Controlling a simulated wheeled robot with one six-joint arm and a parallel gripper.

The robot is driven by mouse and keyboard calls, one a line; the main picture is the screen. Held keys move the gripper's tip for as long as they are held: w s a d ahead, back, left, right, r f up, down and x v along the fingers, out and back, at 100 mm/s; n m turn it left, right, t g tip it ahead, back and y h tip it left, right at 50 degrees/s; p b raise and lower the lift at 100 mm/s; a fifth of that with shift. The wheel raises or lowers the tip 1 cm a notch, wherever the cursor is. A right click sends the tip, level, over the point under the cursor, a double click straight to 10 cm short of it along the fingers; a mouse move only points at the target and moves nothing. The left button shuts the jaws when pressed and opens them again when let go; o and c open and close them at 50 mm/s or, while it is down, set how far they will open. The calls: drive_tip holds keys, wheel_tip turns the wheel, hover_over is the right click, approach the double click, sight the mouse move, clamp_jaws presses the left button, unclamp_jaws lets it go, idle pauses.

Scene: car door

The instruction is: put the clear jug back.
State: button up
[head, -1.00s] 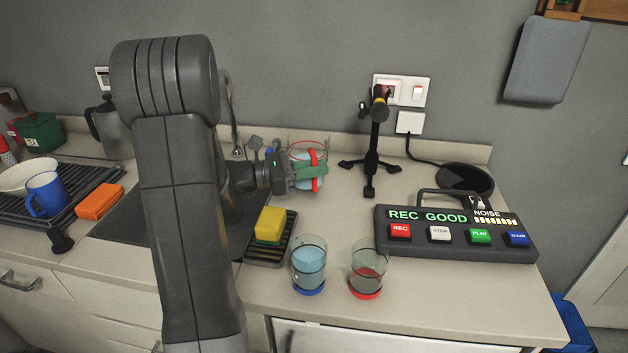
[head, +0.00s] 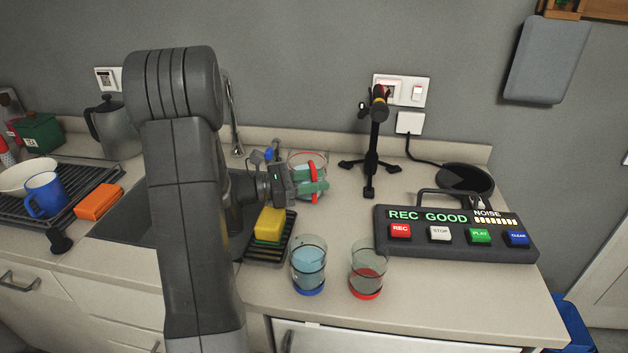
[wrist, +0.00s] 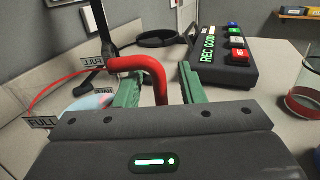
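The clear jug (head: 304,164), with a red rim, red handle and pale blue water, is behind the sponge rack at the counter's back, beside the sink. It looks upright; its base is mostly hidden by my gripper. My gripper (head: 313,182) is at its handle. In the wrist view, the green fingers of my gripper (wrist: 161,85) stand apart, with the red handle (wrist: 151,68) between them and a gap on each side. The jug (wrist: 84,104) shows at left there, with "FULL" tags at its rim.
A blue-based glass with water (head: 309,264) and a red-based glass (head: 367,268) stand at the counter's front. A yellow sponge (head: 270,224) lies on a black rack. A black stand (head: 373,150) and a button box (head: 455,232) are to the right.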

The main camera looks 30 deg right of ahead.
drive_tip(key=shift+r, duration=0.25)
drive_tip(key=b+v, duration=0.1)
drive_tip(key=v, duration=1.1)
